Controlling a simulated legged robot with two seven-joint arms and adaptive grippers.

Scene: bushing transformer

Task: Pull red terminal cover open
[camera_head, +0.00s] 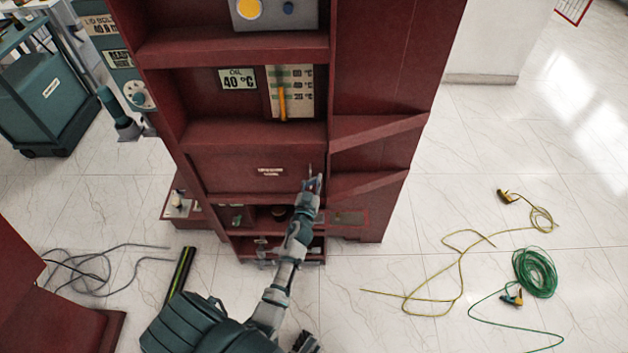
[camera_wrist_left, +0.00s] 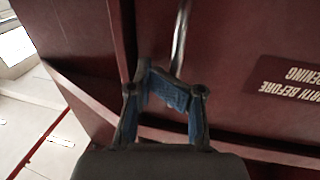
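The red terminal cover (camera_head: 232,172) is a flat dark-red panel with a small pale label, low on the front of the red cabinet. It looks closed in the head view. My left gripper (camera_head: 313,184) is at the right end of this panel. In the left wrist view, a thin metal handle (camera_wrist_left: 181,38) runs down to the blue-padded fingers of my left gripper (camera_wrist_left: 168,88). A dark label (camera_wrist_left: 292,75) lies on the red panel to the right.
The red cabinet (camera_head: 378,60) has open shelves with gauges above the panel. Slanted red braces (camera_head: 375,130) stand to its right. A yellow cable (camera_head: 460,275) and a green coiled cable (camera_head: 535,272) lie on the floor at right. Grey cables (camera_head: 100,270) lie at left.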

